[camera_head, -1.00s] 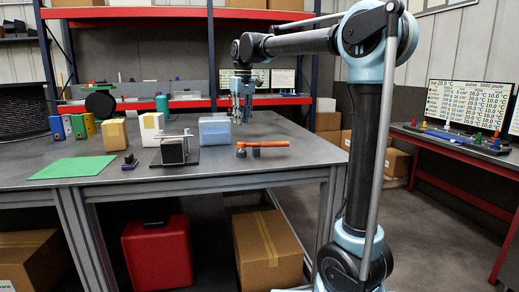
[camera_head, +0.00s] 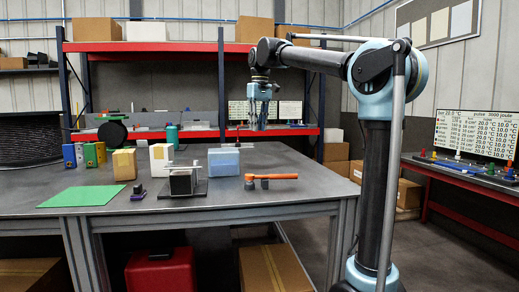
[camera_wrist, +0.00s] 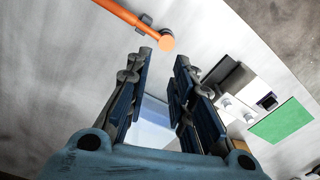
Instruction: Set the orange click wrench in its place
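The orange click wrench (camera_head: 272,176) lies at the right part of the grey table, its ends at two small dark supports. In the wrist view its orange handle and round end (camera_wrist: 166,43) show at the top, beyond the fingertips. My gripper (camera_head: 259,122) hangs in the air above the table, clear of the wrench. In the wrist view my gripper (camera_wrist: 162,58) has its two fingers apart with nothing between them. I cannot tell which spot is the wrench's place.
The grey table (camera_head: 300,200) also bears a light-blue box (camera_head: 223,161), a dark block on a stand (camera_head: 182,182), a yellow box (camera_head: 124,164), several coloured holders and a green sheet (camera_head: 82,196). A red shelf rack stands behind.

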